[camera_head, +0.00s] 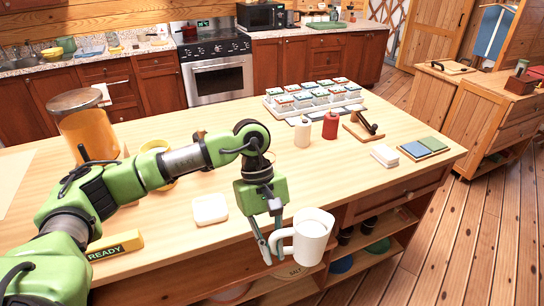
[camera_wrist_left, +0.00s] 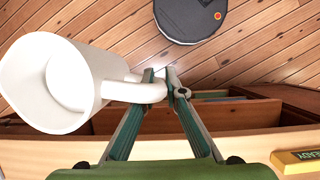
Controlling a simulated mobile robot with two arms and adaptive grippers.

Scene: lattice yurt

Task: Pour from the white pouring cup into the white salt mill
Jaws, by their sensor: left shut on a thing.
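The white pouring cup (camera_head: 313,232) is in the jaws of my left gripper (camera_head: 270,246), out in front of the counter's front edge. The gripper is shut on the cup's handle, which also shows in the left wrist view (camera_wrist_left: 135,91). The cup looks roughly upright, its mouth facing up in the head view; I cannot tell what is in it. The white salt mill (camera_head: 302,133) stands upright on the counter, well behind the cup, just left of a red mill (camera_head: 330,125). My right gripper is not in view.
The wooden counter (camera_head: 250,195) has a white block (camera_head: 209,209) and a yellow READY sign (camera_head: 115,246) near its front. A rack of jars (camera_head: 312,97) stands behind the mills. A wooden stand (camera_head: 363,126) is right of them. Open shelves lie below the cup.

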